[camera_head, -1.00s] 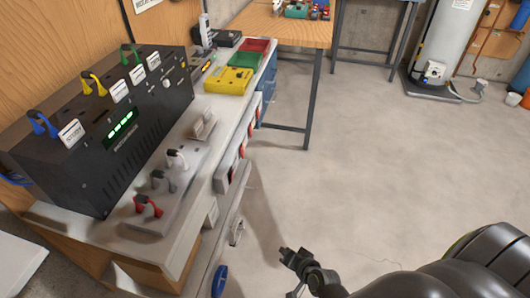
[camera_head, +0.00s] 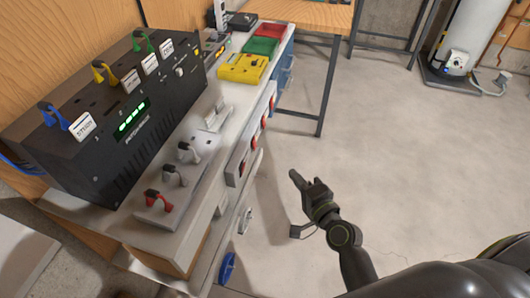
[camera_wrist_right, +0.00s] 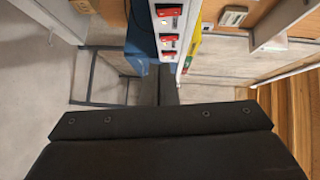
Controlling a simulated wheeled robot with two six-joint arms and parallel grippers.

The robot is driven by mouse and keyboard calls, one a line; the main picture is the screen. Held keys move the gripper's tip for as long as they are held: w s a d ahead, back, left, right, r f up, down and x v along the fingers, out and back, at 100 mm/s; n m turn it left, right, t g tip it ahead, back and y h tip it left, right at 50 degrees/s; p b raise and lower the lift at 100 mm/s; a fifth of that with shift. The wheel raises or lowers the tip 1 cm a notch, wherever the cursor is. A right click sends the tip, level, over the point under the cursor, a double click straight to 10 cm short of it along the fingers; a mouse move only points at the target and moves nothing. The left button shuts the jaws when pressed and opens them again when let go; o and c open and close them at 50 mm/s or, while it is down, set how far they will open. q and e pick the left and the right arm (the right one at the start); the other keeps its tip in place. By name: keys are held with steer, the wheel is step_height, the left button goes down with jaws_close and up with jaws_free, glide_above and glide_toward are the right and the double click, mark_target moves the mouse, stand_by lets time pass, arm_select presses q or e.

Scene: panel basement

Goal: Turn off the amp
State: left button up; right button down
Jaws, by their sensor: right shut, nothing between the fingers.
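A black box unit (camera_head: 105,110) with a lit green display (camera_head: 131,117) stands on the bench at the left. Several coloured plugs with white tags sit on its top, with blue (camera_head: 50,114), yellow and green ones in a row. I cannot read the tags, or tell for sure which item is the amp. A row of red switches (camera_head: 244,163) runs along the bench's front edge; they also show in the wrist view (camera_wrist_right: 168,40). My right gripper (camera_head: 296,178) is shut and empty, over the floor to the right of these switches. My left gripper is not in view.
A grey power strip (camera_head: 155,213) with red, grey and white plugs lies before the black unit. A yellow device (camera_head: 243,68) and green and red trays are farther back. A wooden table (camera_head: 290,12) stands behind. The floor at right is open.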

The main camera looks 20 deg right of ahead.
steer(key=w, duration=0.1)
steer(key=p, duration=0.2)
glide_toward(254, 144)
steer(key=w+d+f, duration=0.3)
steer(key=w+d, duration=0.1)
steer(key=w, duration=0.1)
steer(key=w+a, duration=0.1)
steer(key=a, duration=0.1)
steer(key=w+a, duration=0.1)
steer(key=shift+a+f, duration=0.1)
steer(key=shift+a, duration=0.25)
steer(key=shift+w+a+f+t+b, duration=0.1)
steer(key=shift+w+a+t+b, duration=0.15)
steer(key=shift+b, duration=0.95)
steer(key=shift+d, duration=0.1)
